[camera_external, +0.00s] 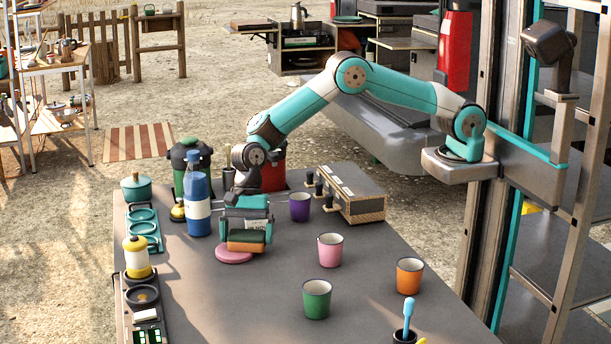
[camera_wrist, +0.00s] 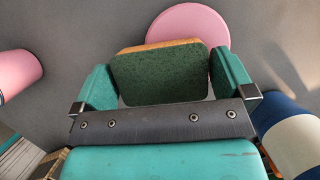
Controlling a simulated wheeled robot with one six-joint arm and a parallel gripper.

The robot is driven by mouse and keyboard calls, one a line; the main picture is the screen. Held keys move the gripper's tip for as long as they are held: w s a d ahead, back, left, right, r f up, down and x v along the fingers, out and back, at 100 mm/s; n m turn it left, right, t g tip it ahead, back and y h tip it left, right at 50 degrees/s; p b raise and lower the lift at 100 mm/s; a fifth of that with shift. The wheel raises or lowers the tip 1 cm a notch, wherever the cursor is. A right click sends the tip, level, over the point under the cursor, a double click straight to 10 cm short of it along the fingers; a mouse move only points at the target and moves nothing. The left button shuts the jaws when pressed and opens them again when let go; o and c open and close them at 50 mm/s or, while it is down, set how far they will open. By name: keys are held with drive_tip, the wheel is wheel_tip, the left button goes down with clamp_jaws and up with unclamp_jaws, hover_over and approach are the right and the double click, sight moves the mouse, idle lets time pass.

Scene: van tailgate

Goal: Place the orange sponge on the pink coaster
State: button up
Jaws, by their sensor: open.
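The orange sponge (camera_external: 246,241) has a dark green top face, which shows in the wrist view (camera_wrist: 160,74). The pink coaster (camera_external: 233,256) lies flat on the grey table, and it also shows at the top of the wrist view (camera_wrist: 195,20). My gripper (camera_external: 246,229) is open and low over the table, with the sponge between its teal fingers (camera_wrist: 165,86). The sponge covers part of the coaster in both views. I cannot tell whether it rests on the coaster or on the table; its underside is hidden.
A blue bottle (camera_external: 197,205) stands close left of my gripper. A purple cup (camera_external: 299,207), a pink cup (camera_external: 330,249), a green cup (camera_external: 317,299) and an orange cup (camera_external: 409,275) stand to the right. A grey box (camera_external: 347,187) sits behind.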

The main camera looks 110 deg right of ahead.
drive_tip(key=v, duration=1.1)
drive_tip(key=s+a+r+n, duration=0.5)
drive_tip(key=s+r+n, duration=0.1)
drive_tip(key=s+r, duration=0.1)
drive_tip(key=s+a+r+n, duration=0.2)
drive_tip(key=s+n, duration=0.2)
drive_tip(key=s, duration=0.1)
drive_tip(key=s+a+r+n, duration=0.2)
drive_tip(key=s+n, duration=0.2)
drive_tip(key=s, duration=0.2)
drive_tip(key=s+a+n+g, duration=0.1)
drive_tip(key=s+n, duration=1.4)
drive_tip(key=s, duration=0.8)
drive_tip(key=shift+s+n+g, duration=0.25)
drive_tip(key=shift+n+g, duration=0.05)
drive_tip(key=shift+a+r, duration=0.1)
drive_tip(key=shift+r, duration=0.15)
drive_tip(key=shift+r+p, duration=0.4)
drive_tip(key=shift+r, duration=0.05)
